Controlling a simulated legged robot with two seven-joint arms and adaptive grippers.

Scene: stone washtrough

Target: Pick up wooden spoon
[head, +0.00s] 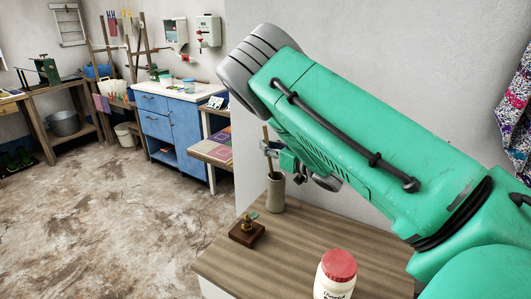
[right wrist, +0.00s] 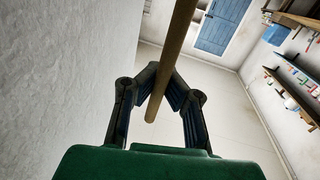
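The wooden spoon (head: 267,135) shows in the head view as a thin, near-upright handle above a grey-beige holder (head: 275,192); its lower end is hidden in or behind the holder. My right gripper (head: 271,149) is at the handle just above the holder, partly hidden by my green arm. In the right wrist view the pale round handle (right wrist: 174,45) runs between the fingers of the right gripper (right wrist: 161,78). The fingertips are drawn in against both sides of the handle. My left gripper is not in view.
The holder stands on a wooden table (head: 310,235). A white wall (head: 300,30) rises close behind. A blue cabinet (head: 170,120) stands farther back.

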